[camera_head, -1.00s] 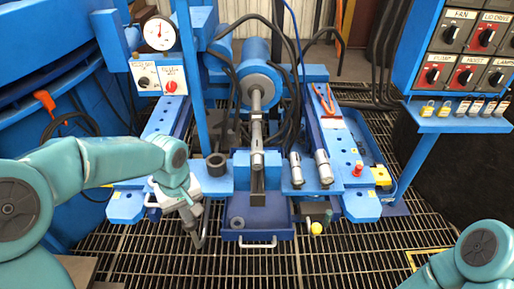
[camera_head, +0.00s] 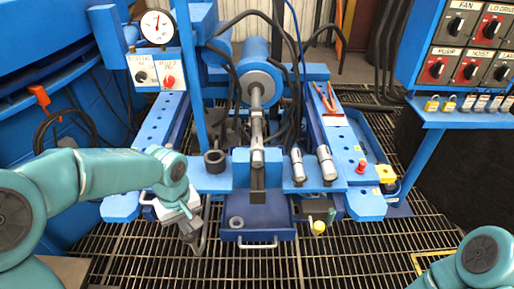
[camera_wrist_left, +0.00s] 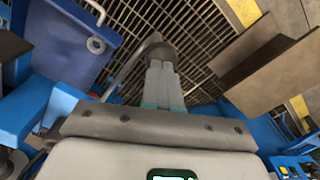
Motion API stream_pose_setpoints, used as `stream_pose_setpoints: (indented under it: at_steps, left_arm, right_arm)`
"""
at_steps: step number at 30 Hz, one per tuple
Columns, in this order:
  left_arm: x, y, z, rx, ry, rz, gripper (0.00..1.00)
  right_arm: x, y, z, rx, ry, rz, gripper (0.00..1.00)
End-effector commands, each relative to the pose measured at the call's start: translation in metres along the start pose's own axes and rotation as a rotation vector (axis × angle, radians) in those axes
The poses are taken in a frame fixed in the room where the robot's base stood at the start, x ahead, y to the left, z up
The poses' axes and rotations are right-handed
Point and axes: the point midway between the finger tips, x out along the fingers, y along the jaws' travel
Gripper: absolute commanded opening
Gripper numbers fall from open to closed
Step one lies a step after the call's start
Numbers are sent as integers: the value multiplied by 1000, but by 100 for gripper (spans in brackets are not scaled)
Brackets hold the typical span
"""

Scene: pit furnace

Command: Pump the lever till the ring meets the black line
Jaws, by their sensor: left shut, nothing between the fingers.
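My left gripper (camera_head: 192,236) is shut and empty, low at the left of the blue press. A bent grey bar, apparently the lever (camera_head: 203,240), shows right beside it. In the left wrist view the closed fingers (camera_wrist_left: 162,78) lie next to this grey bar (camera_wrist_left: 122,75); whether they touch it is unclear. A silver ram (camera_head: 257,125) comes out of the blue cylinder (camera_head: 256,75), with a lighter collar at its near end. I cannot tell which ring is meant, and no black line is clear. My right gripper is out of view.
A blue tray (camera_head: 275,222) holding a loose grey ring (camera_head: 237,222) sits in front. A dark bushing (camera_head: 214,160) stands on the frame. A gauge (camera_head: 157,27) is upper left, a switch panel (camera_head: 470,50) upper right. Open grating (camera_head: 150,265) lies in front.

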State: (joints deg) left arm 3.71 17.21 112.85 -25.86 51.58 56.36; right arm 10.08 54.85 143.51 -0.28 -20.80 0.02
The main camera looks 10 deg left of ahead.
Motion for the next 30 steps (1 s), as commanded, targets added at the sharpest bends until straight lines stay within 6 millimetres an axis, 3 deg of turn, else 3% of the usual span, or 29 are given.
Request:
stream_pose_setpoints:
  at_steps: [30]
  left_arm:
    - [52,-6,11,1,0,0,0]
  right_arm:
    - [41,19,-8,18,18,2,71]
